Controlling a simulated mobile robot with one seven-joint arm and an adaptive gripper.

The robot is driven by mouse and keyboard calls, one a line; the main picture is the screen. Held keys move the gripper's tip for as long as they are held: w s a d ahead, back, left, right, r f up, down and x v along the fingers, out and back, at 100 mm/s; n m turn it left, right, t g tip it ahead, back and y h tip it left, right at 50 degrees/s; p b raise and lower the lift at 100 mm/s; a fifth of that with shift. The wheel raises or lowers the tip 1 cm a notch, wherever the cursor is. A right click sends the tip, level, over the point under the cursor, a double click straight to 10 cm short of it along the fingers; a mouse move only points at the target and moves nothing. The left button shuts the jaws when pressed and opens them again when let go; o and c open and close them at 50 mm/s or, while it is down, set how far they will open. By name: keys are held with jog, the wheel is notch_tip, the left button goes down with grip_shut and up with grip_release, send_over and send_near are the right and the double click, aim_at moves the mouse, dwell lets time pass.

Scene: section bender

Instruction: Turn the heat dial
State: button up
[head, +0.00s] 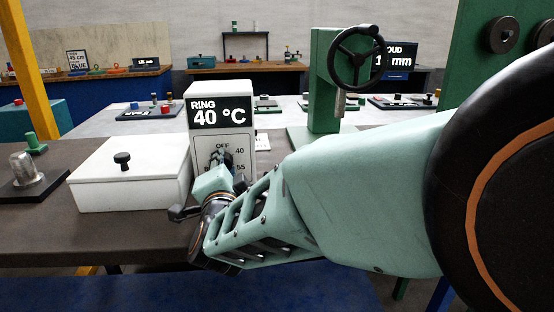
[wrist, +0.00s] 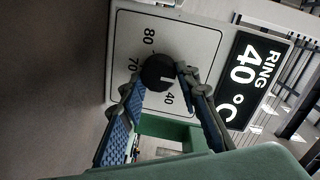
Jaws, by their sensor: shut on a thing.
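The heat dial (wrist: 158,73) is a round black knob with a short white mark, on the white scale face of a control box (head: 220,103). A black sign on the box reads "RING 40 °C". The face shows OFF, 40 and 55 in the head view and 40, 70 and 80, turned sideways, in the wrist view. The white mark points toward the sign side of the face, where OFF is. My gripper (wrist: 157,82) is shut on the dial, one finger at either side. In the head view my gripper (head: 222,163) covers most of the dial.
A white box (head: 130,183) with a black knob stands left of the control box on the dark table (head: 100,238). A grey metal piece (head: 25,170) is at far left. A green press with a black handwheel (head: 357,57) stands behind, to the right.

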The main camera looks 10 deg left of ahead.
jog(key=shift+r, duration=0.1)
jog(key=o, duration=1.2)
jog(key=shift+c, duration=0.2)
